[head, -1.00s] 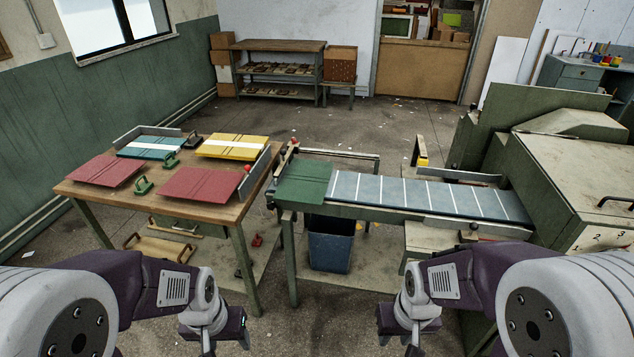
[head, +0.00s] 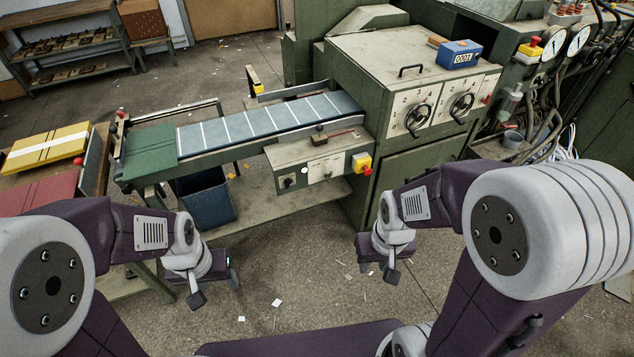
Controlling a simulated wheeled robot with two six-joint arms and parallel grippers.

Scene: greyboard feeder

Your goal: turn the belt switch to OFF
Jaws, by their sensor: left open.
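The belt's control box (head: 322,152) is a beige panel under the right end of the conveyor belt (head: 262,122). A small dark knob (head: 288,182) sits at its lower left, and a pale label plate (head: 325,165) is beside it. Which control is the belt switch, and its position, is too small to tell. My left gripper (head: 215,288) is open and empty, below and left of the box. My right gripper (head: 378,270) hangs below and right of the box, apart from it. Its jaw gap is unclear.
A red emergency button on a yellow block (head: 362,164) sticks out at the box's right end. The green machine (head: 385,75) with dial knobs stands right. A blue bin (head: 206,200) stands under the belt. The worktable (head: 95,165) is at left.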

